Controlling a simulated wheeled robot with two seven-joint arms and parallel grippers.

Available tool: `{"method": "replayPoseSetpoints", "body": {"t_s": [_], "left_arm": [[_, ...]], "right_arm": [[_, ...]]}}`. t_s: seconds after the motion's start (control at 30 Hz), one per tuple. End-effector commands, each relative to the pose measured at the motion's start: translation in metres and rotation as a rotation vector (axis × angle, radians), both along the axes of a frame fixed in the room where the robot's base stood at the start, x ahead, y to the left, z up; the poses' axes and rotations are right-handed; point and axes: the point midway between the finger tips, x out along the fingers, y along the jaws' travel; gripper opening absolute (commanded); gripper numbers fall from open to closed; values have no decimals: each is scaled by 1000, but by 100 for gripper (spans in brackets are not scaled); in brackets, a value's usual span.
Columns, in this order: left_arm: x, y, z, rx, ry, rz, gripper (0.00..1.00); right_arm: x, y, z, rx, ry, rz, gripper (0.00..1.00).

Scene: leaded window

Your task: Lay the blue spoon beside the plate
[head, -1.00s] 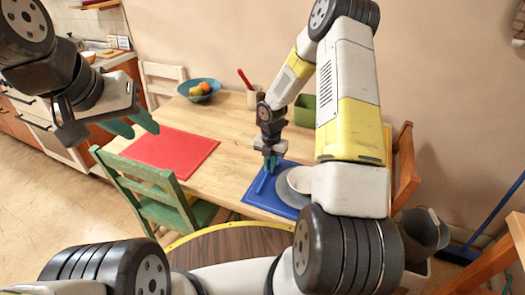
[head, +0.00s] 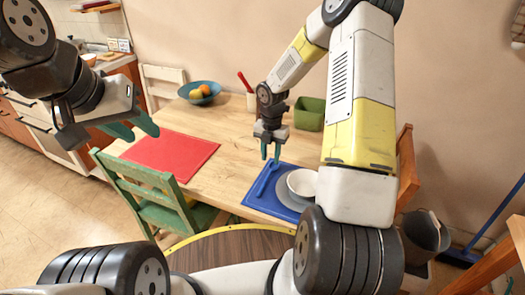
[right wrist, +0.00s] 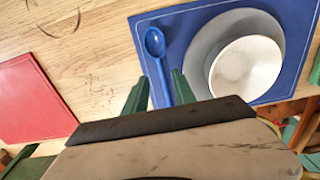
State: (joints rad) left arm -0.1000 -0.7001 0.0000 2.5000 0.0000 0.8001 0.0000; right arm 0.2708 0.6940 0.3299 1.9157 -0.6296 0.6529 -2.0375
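The blue spoon (right wrist: 156,46) lies on the blue placemat (right wrist: 285,15), to the left of the grey plate (right wrist: 201,58) and apart from it. A white bowl (right wrist: 245,68) sits on the plate. In the head view the spoon is hard to tell from the mat. My right gripper (head: 270,158) is open and empty above the mat's far left part; in the right wrist view its green fingers (right wrist: 159,95) stand either side of the spoon's handle. My left gripper (head: 134,131) is open and empty, left of the table's red mat.
A red placemat (head: 170,151) lies on the wooden table (head: 215,120). A fruit bowl (head: 199,93), a cup holding a red utensil (head: 252,101) and a green container (head: 309,113) stand at the back. A green chair (head: 150,192) is at the near edge.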

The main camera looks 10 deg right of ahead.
Motion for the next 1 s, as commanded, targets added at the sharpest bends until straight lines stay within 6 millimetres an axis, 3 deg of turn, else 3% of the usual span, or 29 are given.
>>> {"method": "replayPoseSetpoints", "body": {"t_s": [0.1, 0.37, 0.47, 0.67, 0.8, 1.0], "left_arm": [[0, 0, 0, 0, 0, 0, 36], [0, 0, 0, 0, 0, 0, 36], [0, 0, 0, 0, 0, 0, 36], [0, 0, 0, 0, 0, 0, 36], [0, 0, 0, 0, 0, 0, 36], [0, 0, 0, 0, 0, 0, 36]], "right_arm": [[1, -1, 24, 1, -3, -1, 32], [-1, 0, 53, -1, -4, -11, 32], [-5, -2, 73, -12, -22, -95, 32], [-40, -5, 157, -13, -127, -569, 32], [-81, -3, 215, 61, -207, -997, 32], [-148, 4, 274, 284, -247, -1603, 32]]}}
